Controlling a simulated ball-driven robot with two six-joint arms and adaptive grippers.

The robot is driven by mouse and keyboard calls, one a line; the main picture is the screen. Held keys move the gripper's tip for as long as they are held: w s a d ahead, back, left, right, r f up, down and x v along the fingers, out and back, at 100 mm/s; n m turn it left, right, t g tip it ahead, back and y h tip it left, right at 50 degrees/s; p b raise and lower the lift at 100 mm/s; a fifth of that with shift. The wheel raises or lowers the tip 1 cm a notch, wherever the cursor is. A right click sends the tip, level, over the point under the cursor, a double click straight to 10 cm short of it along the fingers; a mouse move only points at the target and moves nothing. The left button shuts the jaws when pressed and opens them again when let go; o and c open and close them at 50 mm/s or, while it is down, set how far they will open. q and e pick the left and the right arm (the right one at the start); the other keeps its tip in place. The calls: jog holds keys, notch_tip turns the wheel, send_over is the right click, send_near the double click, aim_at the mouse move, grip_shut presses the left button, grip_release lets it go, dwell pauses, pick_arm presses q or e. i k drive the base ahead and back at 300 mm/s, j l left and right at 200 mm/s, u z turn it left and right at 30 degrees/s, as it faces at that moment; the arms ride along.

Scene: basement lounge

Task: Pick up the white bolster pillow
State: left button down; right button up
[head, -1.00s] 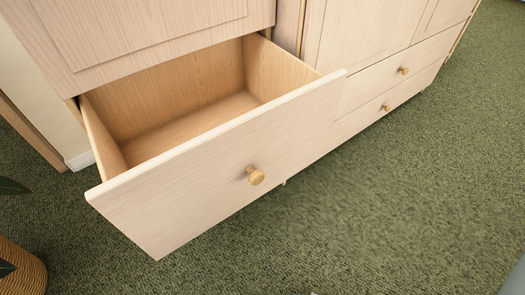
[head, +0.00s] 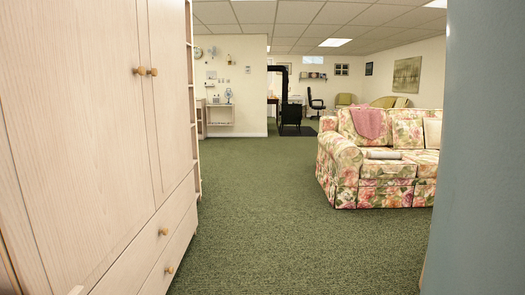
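A white, roll-shaped bolster pillow (head: 383,155) lies on the seat of the floral sofa (head: 345,164), right of centre in the head view and well across the room. It looks small at this distance. Neither of my grippers is in view.
A pale wood cabinet (head: 100,120) with knobs lines the left side. A blue-grey surface (head: 485,150) fills the right edge. Green carpet (head: 260,210) lies clear between them towards the sofa. A pink throw (head: 369,122) and a pale cushion (head: 432,133) are on the sofa.

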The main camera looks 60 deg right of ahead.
aim_at(369, 155)
jog(key=z, duration=2.8)
jog(key=i+u, duration=0.25)
jog(key=i, duration=1.55)
jog(key=i+u, duration=0.1)
jog(key=i, duration=0.65)
jog(key=i+u, duration=0.1)
jog(key=i, duration=0.7)
jog(key=i+l+u, duration=0.1)
jog(key=i, duration=0.65)
jog(key=i+l+z, duration=0.1)
jog(key=i+z, duration=0.25)
jog(key=i, duration=0.3)
jog(key=i+j+z, duration=0.1)
jog(key=i+z, duration=0.2)
jog(key=i, duration=0.3)
